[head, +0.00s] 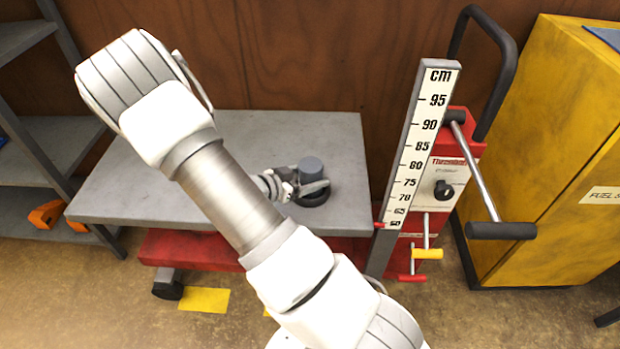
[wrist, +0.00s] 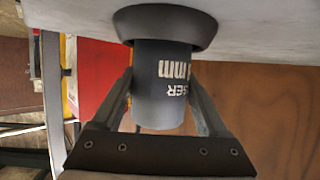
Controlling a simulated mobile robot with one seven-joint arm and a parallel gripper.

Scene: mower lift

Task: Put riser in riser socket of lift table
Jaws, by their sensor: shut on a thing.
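The riser (head: 311,167) is a blue-grey cylinder, upright at the right part of the lift table (head: 320,127). In the wrist view the riser (wrist: 163,90) carries white lettering, partly legible, ending in "mm". Its table-side end meets the dark ring of the riser socket (wrist: 165,22) and is hidden by it; how deep it sits I cannot tell. The riser socket (head: 313,196) also shows around the riser's base in the head view. My gripper (head: 308,186) is shut on the riser, one finger on each side; in the wrist view my gripper (wrist: 162,84) stays clear of the ring.
A height scale (head: 422,140) in cm and a red pump unit (head: 455,165) with a handle stand at the table's right edge. A yellow cabinet (head: 545,130) is farther right. Grey shelves (head: 50,150) stand at the left. The tabletop left of my arm is bare.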

